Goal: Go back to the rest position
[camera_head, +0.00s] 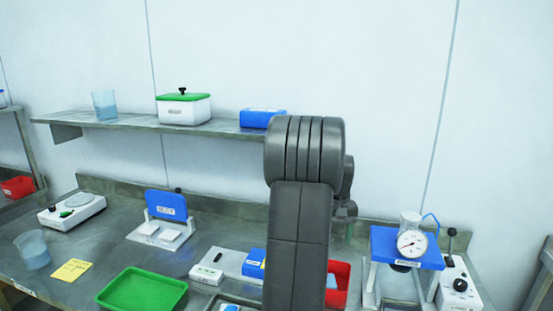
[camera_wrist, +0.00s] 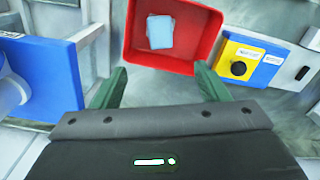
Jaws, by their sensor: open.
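My gripper (camera_wrist: 161,88) shows in the wrist view with its two green fingers spread apart and nothing between them. It is over the bench, with a red bin (camera_wrist: 187,52) just beyond the fingertips. A light blue piece with a pale edge (camera_wrist: 160,32) lies in the bin.
A shelf (camera_head: 135,124) with a green-lidded box (camera_head: 183,108) runs behind.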

